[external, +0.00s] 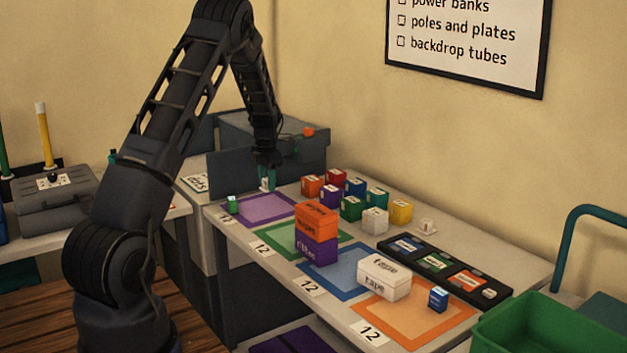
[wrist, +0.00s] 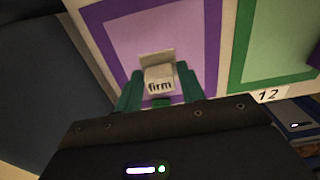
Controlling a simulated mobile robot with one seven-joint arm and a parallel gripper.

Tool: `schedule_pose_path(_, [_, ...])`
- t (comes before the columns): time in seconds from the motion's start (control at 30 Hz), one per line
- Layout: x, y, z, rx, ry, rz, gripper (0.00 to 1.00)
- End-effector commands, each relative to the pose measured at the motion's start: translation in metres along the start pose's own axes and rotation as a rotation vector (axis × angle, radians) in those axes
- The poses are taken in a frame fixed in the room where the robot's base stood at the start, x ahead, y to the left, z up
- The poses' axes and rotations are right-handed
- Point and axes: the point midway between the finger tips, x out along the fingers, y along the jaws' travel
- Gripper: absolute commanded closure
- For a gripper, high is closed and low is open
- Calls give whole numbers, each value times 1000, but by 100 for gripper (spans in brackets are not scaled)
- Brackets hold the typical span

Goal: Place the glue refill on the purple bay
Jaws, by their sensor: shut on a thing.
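A small white block labelled "firm" (wrist: 159,80), which I take to be the glue refill, is held between the teal fingers of my gripper (wrist: 160,92). In the external view my gripper (external: 267,180) points down at the back edge of the purple bay, shut on the pale block. The purple bay (external: 264,209) is a purple-bordered rectangle at the table's far left end. In the wrist view the purple bay (wrist: 212,30) lies beyond and below the block. I cannot tell whether the block touches the surface. The bay's middle looks bare.
A small green cube (external: 232,204) stands at the purple bay's left corner. An orange box (external: 316,218) sits on a purple box (external: 317,249) on the green bay. Several coloured cubes (external: 351,208) stand close to the right. A grey bin (external: 290,150) is behind my gripper.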

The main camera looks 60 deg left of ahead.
Motion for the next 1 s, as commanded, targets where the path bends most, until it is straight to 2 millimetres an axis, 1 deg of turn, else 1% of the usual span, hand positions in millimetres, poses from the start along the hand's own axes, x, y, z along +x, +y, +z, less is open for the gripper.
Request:
schedule_pose_path(0.03, [5,0,0,0,0,-1,83])
schedule_pose_path(0.1, [10,0,0,0,0,-1,83])
schedule_pose_path(0.27, [18,0,0,0,1,0,83])
schedule_pose_path(0.53, [52,0,0,0,1,-1,83])
schedule_pose_path(0.6, [55,0,0,0,0,0,83])
schedule_pose_path(0.97, [58,0,0,0,0,0,83])
schedule_pose_path(1.0, [58,0,0,0,0,1,55])
